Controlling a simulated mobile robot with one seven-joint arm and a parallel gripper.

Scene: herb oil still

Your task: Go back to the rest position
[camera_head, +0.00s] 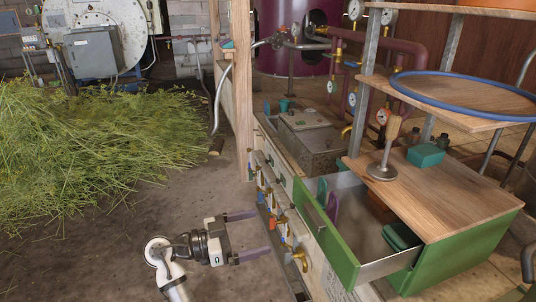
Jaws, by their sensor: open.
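My gripper (248,236) is at the lower middle of the view, above the dirt floor. Its two purple fingers point right and stand apart with nothing between them. My white and grey arm comes up from the bottom edge to it. The gripper is to the left of the bench front with its brass taps and of the open green drawer (336,236). The fingertips look close to the taps in the picture; I cannot tell the exact gap.
The pulled-out drawer holds purple, green and brown items. A wooden bench top (447,200) carries a metal stand (383,170) and a teal box (426,156). A blue hoop (474,97) lies on a shelf. A large herb heap (80,150) fills the left. Bare floor surrounds my arm.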

